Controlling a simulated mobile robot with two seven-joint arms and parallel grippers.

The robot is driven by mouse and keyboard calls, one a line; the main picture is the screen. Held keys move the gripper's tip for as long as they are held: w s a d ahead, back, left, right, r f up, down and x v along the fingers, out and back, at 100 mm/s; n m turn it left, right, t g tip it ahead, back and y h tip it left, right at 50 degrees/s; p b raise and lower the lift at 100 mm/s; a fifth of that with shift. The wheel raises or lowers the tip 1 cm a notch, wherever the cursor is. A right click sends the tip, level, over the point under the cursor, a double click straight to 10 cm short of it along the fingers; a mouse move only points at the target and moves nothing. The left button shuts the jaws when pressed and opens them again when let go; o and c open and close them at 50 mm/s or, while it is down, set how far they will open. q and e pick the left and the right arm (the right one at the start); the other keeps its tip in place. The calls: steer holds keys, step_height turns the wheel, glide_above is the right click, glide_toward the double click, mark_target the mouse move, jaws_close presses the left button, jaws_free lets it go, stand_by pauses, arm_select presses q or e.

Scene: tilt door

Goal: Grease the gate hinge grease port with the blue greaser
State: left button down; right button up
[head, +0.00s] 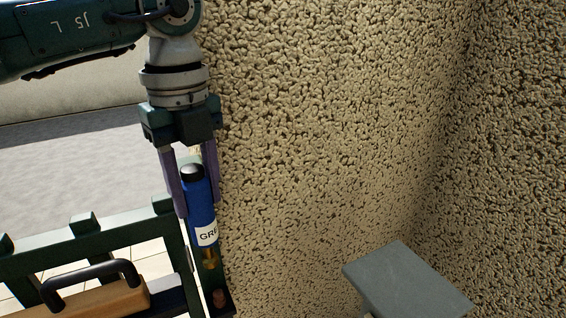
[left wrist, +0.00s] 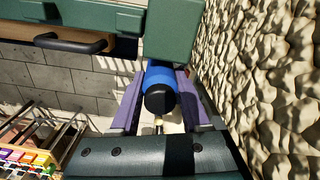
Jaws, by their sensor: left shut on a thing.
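The blue greaser (head: 201,213) is a blue cylinder with a black cap, a white label and a brass-coloured nozzle at its lower end. My left gripper (head: 197,205) is shut on it and holds it nearly upright, nozzle down. The greaser also shows in the left wrist view (left wrist: 159,84), between the purple fingers. The dark green gate (head: 110,237) stands at the lower left, its post beside the greaser. A small reddish-brown part (head: 219,297) sits low on the post, just below the nozzle; I cannot tell whether they touch. My right gripper is not in view.
A rough stone wall (head: 320,150) rises close to the right of the gripper. A wooden block with a black handle (head: 95,295) is at the gate. A grey flat plate (head: 408,279) stands at the lower right. Coloured items (left wrist: 25,158) show in the left wrist view.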

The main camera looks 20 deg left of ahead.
mark_target(205, 235)
arm_select(q)
steer(key=shift+f+b, duration=2.3)
steer(key=shift+f, duration=1)
steer(key=shift+f+b, duration=0.6)
steer(key=shift+f, duration=0.1)
steer(key=shift+r, duration=0.1)
stand_by(0.3)
step_height(205, 235, up, 7)
steer(key=p, duration=0.6)
steer(key=shift+s, duration=0.1)
stand_by(0.4)
